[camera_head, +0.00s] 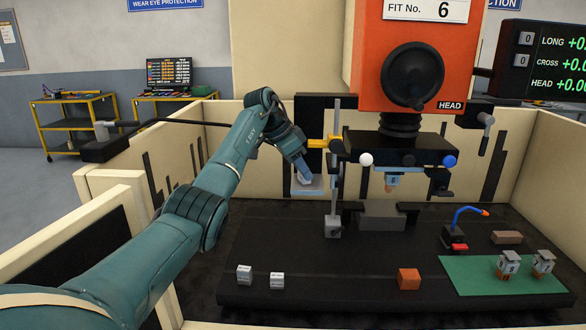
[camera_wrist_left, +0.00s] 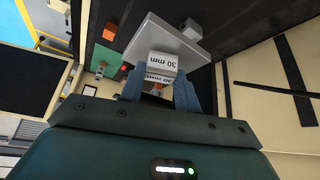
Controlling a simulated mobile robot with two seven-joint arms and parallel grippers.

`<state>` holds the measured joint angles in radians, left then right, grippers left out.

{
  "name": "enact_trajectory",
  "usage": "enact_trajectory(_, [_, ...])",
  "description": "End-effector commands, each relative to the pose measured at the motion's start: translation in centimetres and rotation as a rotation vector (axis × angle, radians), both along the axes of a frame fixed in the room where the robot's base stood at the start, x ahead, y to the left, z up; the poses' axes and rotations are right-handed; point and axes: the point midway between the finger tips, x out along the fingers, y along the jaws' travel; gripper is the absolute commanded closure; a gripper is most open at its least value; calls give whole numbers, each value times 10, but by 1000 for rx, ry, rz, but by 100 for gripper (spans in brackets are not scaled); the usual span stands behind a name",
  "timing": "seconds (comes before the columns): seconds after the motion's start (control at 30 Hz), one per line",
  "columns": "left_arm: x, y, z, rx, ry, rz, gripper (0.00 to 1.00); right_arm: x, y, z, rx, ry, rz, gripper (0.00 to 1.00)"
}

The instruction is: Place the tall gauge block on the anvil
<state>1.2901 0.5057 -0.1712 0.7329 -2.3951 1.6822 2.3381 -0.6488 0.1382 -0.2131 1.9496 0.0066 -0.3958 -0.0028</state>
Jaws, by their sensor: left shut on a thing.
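My left gripper (camera_head: 303,176) is at a pale grey plate (camera_head: 312,191), which I take as the anvil, beside the upright stand. In the left wrist view, the blue fingers (camera_wrist_left: 159,90) are shut on a light gauge block (camera_wrist_left: 157,62) marked 30 mm, which I take as the tall one. The plate (camera_wrist_left: 190,48) is right at the block's far end. I cannot tell whether block and plate touch. In the head view the fingers hide most of the block. My right gripper is not in view.
The stand (camera_head: 334,200) rises close beside my left gripper, with an orange machine head (camera_head: 400,90) to the right. Two small white blocks (camera_head: 244,274) (camera_head: 277,280) and an orange block (camera_head: 409,279) sit at the table's front. A green mat (camera_head: 470,276) holds two grey-topped blocks (camera_head: 508,264) (camera_head: 543,261).

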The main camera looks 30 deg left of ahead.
Motion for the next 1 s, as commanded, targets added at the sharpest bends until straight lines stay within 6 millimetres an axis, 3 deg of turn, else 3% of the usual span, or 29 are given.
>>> enact_trajectory(0.43, [2,-3,-6,1,-2,1,96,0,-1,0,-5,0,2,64])
enact_trajectory(0.47, [2,-3,-7,1,-1,0,67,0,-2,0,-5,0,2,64])
enact_trajectory(0.5, [2,-3,-6,1,-1,0,64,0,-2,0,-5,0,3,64])
enact_trajectory(0.73, [2,-3,-7,1,1,0,46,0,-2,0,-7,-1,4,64])
enact_trajectory(1.0, [2,-3,-4,-1,-1,0,46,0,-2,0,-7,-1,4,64])
